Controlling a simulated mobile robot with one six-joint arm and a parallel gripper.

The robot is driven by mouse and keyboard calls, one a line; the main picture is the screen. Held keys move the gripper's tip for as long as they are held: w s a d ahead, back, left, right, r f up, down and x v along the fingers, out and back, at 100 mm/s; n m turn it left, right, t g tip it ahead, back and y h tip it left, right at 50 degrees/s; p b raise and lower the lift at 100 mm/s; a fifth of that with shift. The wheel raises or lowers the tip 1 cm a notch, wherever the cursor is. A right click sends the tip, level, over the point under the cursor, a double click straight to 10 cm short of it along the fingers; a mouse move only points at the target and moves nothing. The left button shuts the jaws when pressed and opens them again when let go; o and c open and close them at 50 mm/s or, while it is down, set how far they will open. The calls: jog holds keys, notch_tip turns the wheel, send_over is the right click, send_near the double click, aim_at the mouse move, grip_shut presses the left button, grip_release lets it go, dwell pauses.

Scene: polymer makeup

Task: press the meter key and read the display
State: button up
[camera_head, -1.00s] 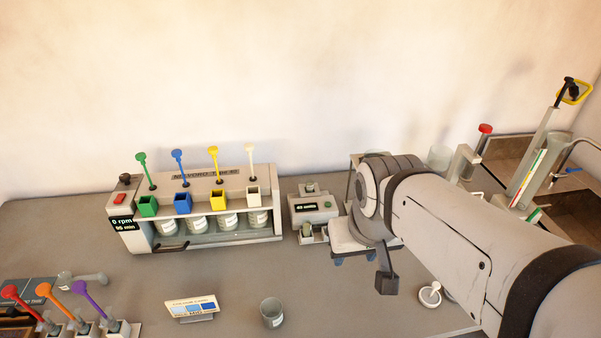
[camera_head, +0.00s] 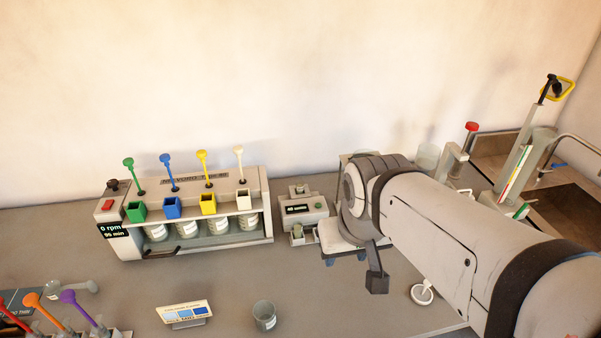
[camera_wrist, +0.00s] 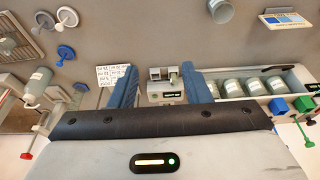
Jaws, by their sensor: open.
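The meter (camera_head: 303,209) is a small grey box with a dark display (camera_head: 297,209) on its front. The display carries light text too small to read surely. A small glass vessel (camera_head: 297,236) stands at its front. In the wrist view the meter (camera_wrist: 165,88) appears between my two blue fingers, beyond their tips or below them; I cannot tell the gap. My gripper (camera_wrist: 160,78) is open and empty. In the head view my gripper (camera_head: 346,258) is just right of the meter, largely hidden under my wrist. I cannot make out the key surely.
A mixer rack (camera_head: 190,222) with coloured funnels and several jars stands left of the meter. A glass beaker (camera_head: 265,316) and a colour card (camera_head: 184,313) stand in front. A sink (camera_head: 565,210) lies far right.

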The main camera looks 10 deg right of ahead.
jog(key=shift+c, duration=0.5)
grip_shut()
dwell(1.2)
